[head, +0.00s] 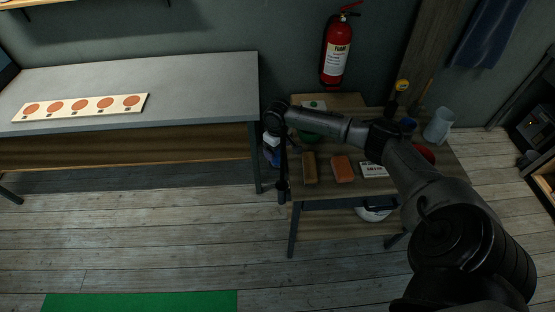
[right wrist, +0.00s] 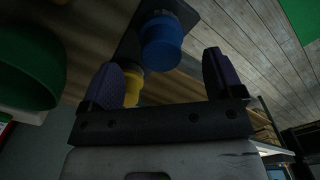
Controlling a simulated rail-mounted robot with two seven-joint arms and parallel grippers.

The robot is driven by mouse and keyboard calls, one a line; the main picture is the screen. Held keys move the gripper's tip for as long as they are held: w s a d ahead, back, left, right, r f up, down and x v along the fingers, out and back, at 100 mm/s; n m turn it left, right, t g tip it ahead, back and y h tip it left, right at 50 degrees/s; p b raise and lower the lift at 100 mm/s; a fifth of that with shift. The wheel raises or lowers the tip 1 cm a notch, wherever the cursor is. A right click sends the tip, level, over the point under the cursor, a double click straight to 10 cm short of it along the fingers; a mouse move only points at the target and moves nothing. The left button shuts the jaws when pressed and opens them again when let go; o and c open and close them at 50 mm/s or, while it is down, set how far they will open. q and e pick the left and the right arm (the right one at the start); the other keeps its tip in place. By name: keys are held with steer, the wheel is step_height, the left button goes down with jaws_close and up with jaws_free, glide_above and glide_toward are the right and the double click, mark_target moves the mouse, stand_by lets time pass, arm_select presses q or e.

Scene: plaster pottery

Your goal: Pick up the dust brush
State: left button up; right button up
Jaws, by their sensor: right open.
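I cannot tell for sure which item is the dust brush. A slim tool with a yellow top (head: 402,86) stands upright at the back of the small wooden table, and a thin brown handle (head: 425,93) rises beside it. My right gripper (head: 282,188) hangs at the table's left edge, small and dark in the head view. In the right wrist view its two purple fingers (right wrist: 162,74) are spread with nothing gripped. A blue rounded thing (right wrist: 162,42) and a yellow piece (right wrist: 133,88) show beyond the fingers. My left gripper is out of view.
A brown block (head: 309,167), an orange block (head: 343,168) and a white box (head: 373,170) lie on the small table. A green bowl (right wrist: 28,65) is close to the right gripper. A long grey workbench (head: 190,80) stands left. My right arm covers part of the table.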

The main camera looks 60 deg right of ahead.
mark_target(277, 153)
steer(key=shift+f+b, duration=0.5)
steer(key=shift+f, duration=2.15)
steer(key=shift+c, duration=0.3)
steer(key=c, duration=1)
steer(key=shift+o, duration=0.2)
steer(key=shift+r, duration=0.15)
